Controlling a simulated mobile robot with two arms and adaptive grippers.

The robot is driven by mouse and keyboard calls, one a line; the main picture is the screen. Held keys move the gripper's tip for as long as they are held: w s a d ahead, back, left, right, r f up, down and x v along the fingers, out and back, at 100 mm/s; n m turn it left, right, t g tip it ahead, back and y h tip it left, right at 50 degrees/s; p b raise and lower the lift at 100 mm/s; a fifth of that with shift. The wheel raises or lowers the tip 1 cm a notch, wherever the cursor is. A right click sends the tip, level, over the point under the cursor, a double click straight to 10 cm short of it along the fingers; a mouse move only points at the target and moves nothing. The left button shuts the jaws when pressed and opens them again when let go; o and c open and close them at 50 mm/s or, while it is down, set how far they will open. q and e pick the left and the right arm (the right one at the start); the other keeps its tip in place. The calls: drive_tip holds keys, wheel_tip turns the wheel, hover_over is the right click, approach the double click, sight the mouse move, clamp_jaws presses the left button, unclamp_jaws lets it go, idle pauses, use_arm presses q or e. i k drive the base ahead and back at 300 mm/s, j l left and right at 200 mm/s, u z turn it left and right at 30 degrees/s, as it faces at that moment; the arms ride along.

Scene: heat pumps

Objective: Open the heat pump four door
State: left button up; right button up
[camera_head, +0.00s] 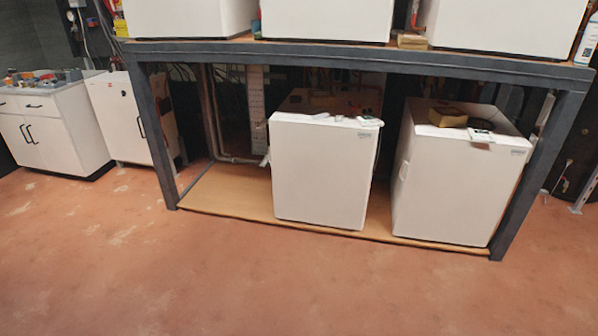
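White box-shaped heat pumps stand on a dark metal rack. On the lower wooden shelf are a middle heat pump (320,172) and a right heat pump (455,185). Their front faces look closed. Along the top are the lower parts of an upper left unit (185,15), an upper middle unit (326,18) and an upper right unit (505,25), cut off by the picture edge. I cannot tell which one is number four. Neither of my grippers is in view.
The rack frame (350,55) has dark posts at both ends, and its lower shelf (225,195) is bare at the left. White cabinets (50,130) stand at the left wall. The reddish floor (240,280) in front is clear. Small items lie on the lower units.

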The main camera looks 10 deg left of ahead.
sight(321, 174)
drive_tip(key=i+j, duration=0.25)
drive_tip(key=i, duration=0.2)
drive_tip(key=i+j, duration=0.25)
drive_tip(key=i, duration=0.25)
